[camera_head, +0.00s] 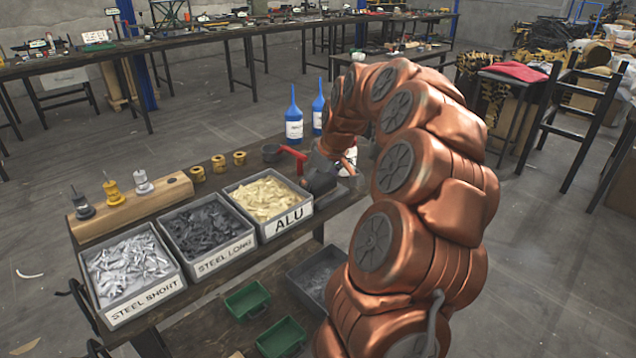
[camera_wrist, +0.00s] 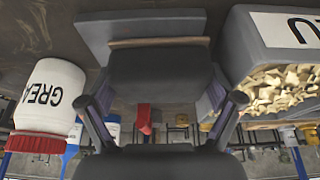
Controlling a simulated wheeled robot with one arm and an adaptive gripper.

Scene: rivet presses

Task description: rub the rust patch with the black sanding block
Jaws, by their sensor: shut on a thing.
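In the wrist view, which looks upside down, my gripper (camera_wrist: 160,95) is shut on the black sanding block (camera_wrist: 160,72). A thin brown layer (camera_wrist: 160,43) shows along the block's far edge. Just beyond it is a flat grey plate (camera_wrist: 97,32); I cannot tell whether the block touches it. I see no rust patch; the block covers part of the plate. In the head view my gripper (camera_head: 322,172) is low over the bench beside the ALU bin, partly hidden by my arm.
The ALU bin (camera_head: 287,222) and a white grease tub (camera_wrist: 45,92) stand close on either side of my gripper. A red-handled tool (camera_head: 290,154) and blue bottles (camera_head: 293,120) are behind. STEEL LONG (camera_head: 223,262) and STEEL SHORT (camera_head: 145,304) bins stand left.

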